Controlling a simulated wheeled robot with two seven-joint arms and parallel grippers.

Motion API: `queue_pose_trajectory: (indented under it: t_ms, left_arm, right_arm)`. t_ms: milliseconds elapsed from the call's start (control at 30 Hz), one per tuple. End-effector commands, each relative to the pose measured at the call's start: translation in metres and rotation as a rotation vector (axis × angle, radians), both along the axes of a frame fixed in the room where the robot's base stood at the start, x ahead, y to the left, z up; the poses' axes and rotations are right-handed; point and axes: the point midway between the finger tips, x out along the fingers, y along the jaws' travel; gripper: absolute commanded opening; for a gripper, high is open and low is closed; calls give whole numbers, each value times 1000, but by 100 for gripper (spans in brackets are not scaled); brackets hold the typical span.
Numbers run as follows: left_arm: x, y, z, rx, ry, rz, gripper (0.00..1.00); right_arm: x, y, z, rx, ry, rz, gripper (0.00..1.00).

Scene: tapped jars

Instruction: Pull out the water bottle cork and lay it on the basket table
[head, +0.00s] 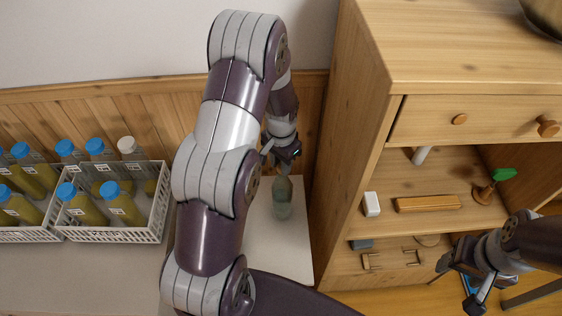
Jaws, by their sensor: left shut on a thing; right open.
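The water bottle (283,203), clear and greenish, stands upright on a small white table beside the wooden cabinet. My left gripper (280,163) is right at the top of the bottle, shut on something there. The thing appears to be the cork, but the fingers and wrist hide it. I cannot tell whether it still sits in the neck. The basket table (90,275) is the grey surface at the left. My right gripper (468,288) is open and empty at the lower right, in front of the cabinet.
Two white wire baskets (110,236) on the basket table hold several yellow-green bottles, mostly blue-capped. Bare table lies in front of them. The wooden cabinet (345,140) stands close to the right of the bottle, with small items on its shelves.

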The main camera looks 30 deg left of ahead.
Motion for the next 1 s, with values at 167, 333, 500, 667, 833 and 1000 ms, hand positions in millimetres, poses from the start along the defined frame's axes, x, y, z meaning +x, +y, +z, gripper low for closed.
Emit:
queue_pose_trajectory:
  t_ms: [167, 333, 500, 667, 833, 1000]
  left_arm:
    - [0, 0, 4, 0, 0, 0, 0]
    - [0, 0, 3, 0, 0, 0, 0]
    - [0, 0, 7, 0, 0, 0, 0]
    - [0, 0, 19, 0, -1, 0, 0]
    - [0, 0, 24, 0, -1, 0, 0]
    - [0, 0, 23, 0, 0, 0, 0]
  right_arm:
    - [0, 0, 4, 0, 0, 0, 62]
    - [0, 0, 3, 0, 0, 0, 62]
    - [0, 0, 7, 0, 0, 0, 62]
    - [0, 0, 18, 0, 0, 0, 62]
    - [0, 0, 23, 0, 0, 0, 62]
    - [0, 0, 22, 0, 0, 0, 62]
